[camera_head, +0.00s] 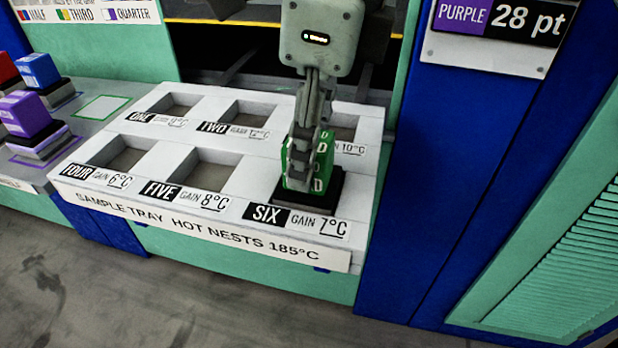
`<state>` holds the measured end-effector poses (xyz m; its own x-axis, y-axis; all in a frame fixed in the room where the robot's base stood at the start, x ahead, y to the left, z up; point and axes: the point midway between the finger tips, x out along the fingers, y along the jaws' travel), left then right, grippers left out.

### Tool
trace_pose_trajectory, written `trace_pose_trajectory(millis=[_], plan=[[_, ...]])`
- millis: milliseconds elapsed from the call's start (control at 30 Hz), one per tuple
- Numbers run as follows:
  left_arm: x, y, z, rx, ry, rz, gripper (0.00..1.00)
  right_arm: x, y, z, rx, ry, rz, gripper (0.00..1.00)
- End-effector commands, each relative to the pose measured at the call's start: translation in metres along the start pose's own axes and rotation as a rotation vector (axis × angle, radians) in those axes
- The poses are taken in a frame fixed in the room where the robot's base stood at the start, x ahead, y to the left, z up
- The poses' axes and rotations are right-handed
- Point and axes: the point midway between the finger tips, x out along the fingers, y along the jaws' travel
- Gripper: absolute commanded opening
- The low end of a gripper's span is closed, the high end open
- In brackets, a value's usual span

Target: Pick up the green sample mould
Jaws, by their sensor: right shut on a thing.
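The green sample mould (325,161) is a green block with white lettering on a dark base. It stands upright at nest SIX of the sample tray (140,198), at the tray's front right. My right gripper (307,165) comes down from above and is shut on the mould, its fingers covering part of the block. I cannot tell whether the base is seated in the nest or slightly raised. My left gripper is not in view.
Nests ONE, TWO, FOUR and FIVE look empty. At left, a blue block (38,70), a purple block (25,114) and a red block (6,68) stand on dark bases. A blue panel (440,170) rises right of the tray.

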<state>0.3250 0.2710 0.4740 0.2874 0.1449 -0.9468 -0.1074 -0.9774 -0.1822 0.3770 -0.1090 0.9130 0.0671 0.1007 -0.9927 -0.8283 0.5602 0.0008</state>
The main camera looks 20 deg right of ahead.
Motion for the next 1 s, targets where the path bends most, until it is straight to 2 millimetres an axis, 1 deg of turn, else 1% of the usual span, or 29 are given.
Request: trace_pose_trajectory(millis=[200,333,467,667,867,1000], plan=[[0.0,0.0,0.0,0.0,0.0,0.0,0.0,-0.002,0.0,0.001,0.0,-0.003,-0.002,0.0],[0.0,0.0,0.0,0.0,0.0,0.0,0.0,-0.008,0.0,0.002,0.0,-0.004,-0.001,0.0],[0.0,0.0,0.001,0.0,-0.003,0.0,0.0,-0.02,0.0,0.004,0.0,-0.005,-0.002,0.0],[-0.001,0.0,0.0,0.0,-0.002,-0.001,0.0,-0.044,0.0,0.009,-0.002,-0.004,-0.002,0.0],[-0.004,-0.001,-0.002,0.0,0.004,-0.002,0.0,-0.057,0.001,0.043,-0.002,-0.003,-0.001,0.0],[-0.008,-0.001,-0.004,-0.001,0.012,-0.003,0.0,-0.07,0.002,0.072,-0.002,-0.004,-0.001,0.0]])
